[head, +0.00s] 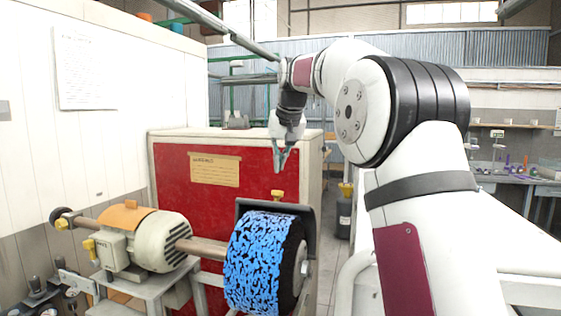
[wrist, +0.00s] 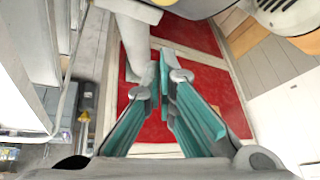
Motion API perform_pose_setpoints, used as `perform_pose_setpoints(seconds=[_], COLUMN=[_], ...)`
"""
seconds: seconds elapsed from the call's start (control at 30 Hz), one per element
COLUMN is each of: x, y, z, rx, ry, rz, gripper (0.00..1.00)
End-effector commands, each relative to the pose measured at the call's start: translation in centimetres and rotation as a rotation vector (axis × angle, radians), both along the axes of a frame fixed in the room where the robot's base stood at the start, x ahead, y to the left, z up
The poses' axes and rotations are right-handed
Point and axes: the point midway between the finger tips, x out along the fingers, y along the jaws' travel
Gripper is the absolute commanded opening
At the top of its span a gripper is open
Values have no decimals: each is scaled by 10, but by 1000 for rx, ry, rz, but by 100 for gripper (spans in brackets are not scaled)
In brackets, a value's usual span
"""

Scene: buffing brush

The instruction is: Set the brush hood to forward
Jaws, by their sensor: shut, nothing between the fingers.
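The buffing brush (head: 255,262) is a blue and black speckled drum at the right end of the motor's shaft in the head view. The dark brush hood (head: 305,222) sits over its top and back, with a small yellow knob (head: 277,195) just above its upper edge. My gripper (head: 280,166) hangs above and behind the hood, pointing down and apart from it. In the wrist view its teal fingers (wrist: 165,62) come together at the tips, empty. I cannot make out the hood clearly in the wrist view.
The cream motor (head: 160,240) with an orange top stands left of the brush on a metal stand. A red-fronted cabinet (head: 180,178) with a paper notice is behind. A white wall (head: 120,130) closes off the left. A workbench (head: 520,178) is at the far right.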

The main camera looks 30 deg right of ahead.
Motion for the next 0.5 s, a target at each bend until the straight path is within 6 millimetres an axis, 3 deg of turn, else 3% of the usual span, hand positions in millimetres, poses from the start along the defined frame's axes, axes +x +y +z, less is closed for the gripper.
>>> perform_pose_setpoints(seconds=[0.37,0.5], x=[33,11], y=[-5,2], z=[-66,-56], rx=[1,0], ry=[4,0], rz=[0,1], gripper=[0,0])
